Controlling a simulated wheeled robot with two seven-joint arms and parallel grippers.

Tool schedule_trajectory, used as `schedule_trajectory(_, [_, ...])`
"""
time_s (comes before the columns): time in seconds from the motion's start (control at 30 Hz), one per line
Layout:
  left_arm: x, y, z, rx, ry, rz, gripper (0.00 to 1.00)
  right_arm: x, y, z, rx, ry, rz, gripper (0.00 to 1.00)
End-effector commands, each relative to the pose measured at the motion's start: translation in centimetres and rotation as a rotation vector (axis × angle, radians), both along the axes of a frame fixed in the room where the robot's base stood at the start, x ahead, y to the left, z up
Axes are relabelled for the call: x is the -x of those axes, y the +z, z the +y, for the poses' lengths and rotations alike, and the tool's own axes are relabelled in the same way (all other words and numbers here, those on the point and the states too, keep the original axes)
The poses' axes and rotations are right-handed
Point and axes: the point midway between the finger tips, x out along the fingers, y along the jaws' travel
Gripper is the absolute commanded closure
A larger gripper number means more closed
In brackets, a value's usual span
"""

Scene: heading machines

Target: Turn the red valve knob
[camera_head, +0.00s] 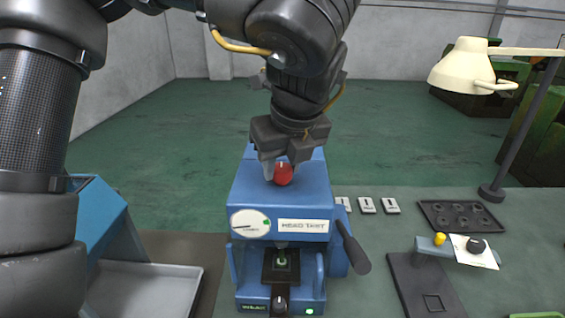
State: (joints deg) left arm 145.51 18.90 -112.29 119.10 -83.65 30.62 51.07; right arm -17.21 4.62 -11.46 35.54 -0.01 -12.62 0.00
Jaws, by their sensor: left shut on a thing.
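The red valve knob (283,174) sits on top of the blue head test machine (248,196). My left gripper (281,170) comes down from above, with its fingers around the knob and shut on it. One finger shows at the knob's left side; the other is partly hidden. The knob's upper part is covered by the gripper. My right gripper is not in view.
The machine has a dial (250,224) and a black side lever (352,247) on its right. A grey tray (140,290) lies at the left. At the right are a black plate with round recesses (461,216), a small stand (425,280) and a lamp (470,66).

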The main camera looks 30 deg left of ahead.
Motion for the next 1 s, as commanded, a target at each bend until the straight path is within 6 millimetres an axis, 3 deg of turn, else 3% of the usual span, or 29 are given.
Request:
schedule_trajectory(0.37, [0.0,0.0,0.0,0.001,0.006,0.0,0.87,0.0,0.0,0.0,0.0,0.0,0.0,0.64])
schedule_trajectory(0.4, [0.0,0.0,0.0,0.001,0.006,0.0,0.62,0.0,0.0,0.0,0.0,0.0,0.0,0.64])
schedule_trajectory(0.57, [0.0,0.0,0.0,0.001,0.005,0.001,0.43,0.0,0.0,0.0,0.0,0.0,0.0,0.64])
schedule_trajectory(0.87, [0.0,0.2,0.0,0.0,0.004,0.0,0.43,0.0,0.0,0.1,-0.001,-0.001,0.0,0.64])
schedule_trajectory(1.0, [0.4,1.6,-0.5,0.0,0.004,-0.003,0.43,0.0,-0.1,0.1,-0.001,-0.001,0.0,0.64])
